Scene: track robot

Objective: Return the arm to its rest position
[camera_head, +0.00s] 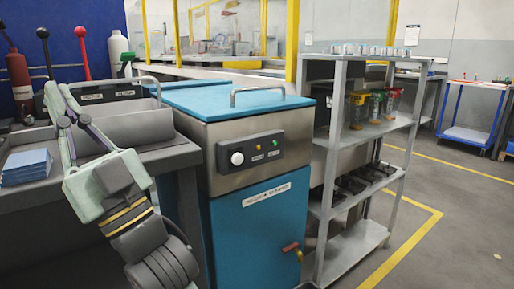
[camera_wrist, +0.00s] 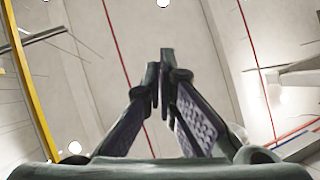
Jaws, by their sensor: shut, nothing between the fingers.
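My gripper (camera_head: 68,107) shows at the left of the head view, at the end of my arm, pointing up in front of the workbench and sink. In the wrist view my gripper (camera_wrist: 161,75) has its two fingers meeting at the tips, shut with nothing between them. Behind the fingers the wrist view shows only the ceiling and upper walls. My gripper appears clear of the things around it, though its exact distance from the sink edge is hard to tell.
A blue-topped machine (camera_head: 262,150) stands right of my arm. A grey shelf rack (camera_head: 398,160) is beyond it. A stack of blue cloths (camera_head: 27,167) lies on the bench (camera_head: 172,156) at left. A red bottle (camera_head: 19,80) stands behind. Open floor (camera_head: 455,215) lies at right.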

